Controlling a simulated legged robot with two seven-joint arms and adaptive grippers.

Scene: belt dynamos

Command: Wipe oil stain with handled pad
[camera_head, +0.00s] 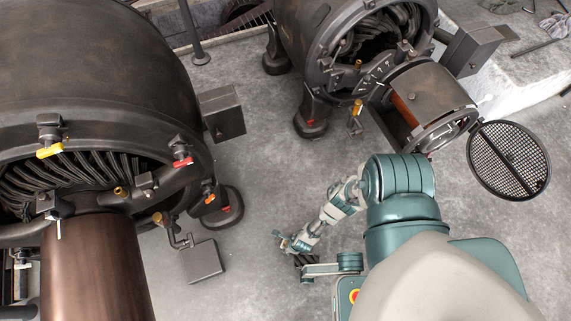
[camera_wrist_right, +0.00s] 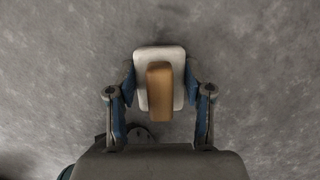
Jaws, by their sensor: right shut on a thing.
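In the right wrist view, my right gripper (camera_wrist_right: 158,88) is shut on the handled pad. The pad has a pale, rounded rectangular plate (camera_wrist_right: 142,58) and a tan block handle (camera_wrist_right: 159,90) facing the camera. A finger touches each side of the pad. Bare grey floor fills the view beyond it; I cannot tell how far the pad is from the floor. In the head view, an arm of mine reaches down left over the floor, its end small and hard to read. My left gripper is not clearly seen, and no distinct oil stain shows.
Large dark dynamos stand at the left (camera_head: 90,75) and top centre (camera_head: 300,45). A round mesh cover (camera_head: 509,161) hangs open at the right. A small grey box (camera_head: 201,261) sits near the left machine. The concrete floor (camera_head: 255,175) between the machines is mostly clear.

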